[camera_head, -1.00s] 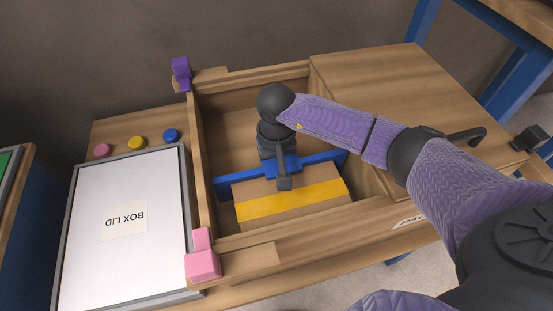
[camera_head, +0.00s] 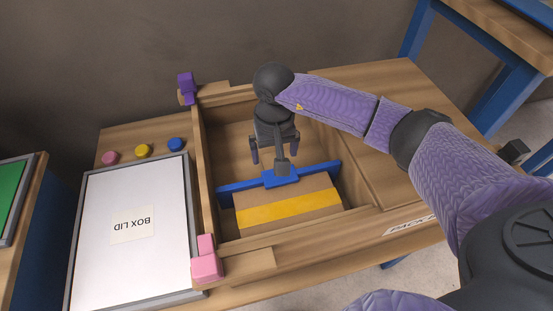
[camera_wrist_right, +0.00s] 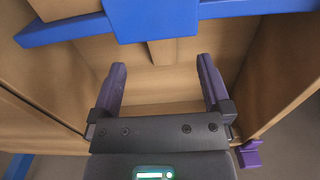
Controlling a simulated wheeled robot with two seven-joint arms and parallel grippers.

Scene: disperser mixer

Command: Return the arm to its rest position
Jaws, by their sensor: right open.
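The blue bar (camera_head: 237,186) lies across the box in front of the gripper; in the wrist view the bar (camera_wrist_right: 65,30) is at the top, apart from the fingers. My left gripper is not in view.
A cardboard piece with a yellow strip (camera_head: 290,207) lies inside the box. The box lid panel (camera_head: 105,255) lies at left, below pink, yellow and blue buttons (camera_head: 143,151). A purple block (camera_head: 186,86) and a pink block (camera_head: 206,266) sit at the box's left corners.

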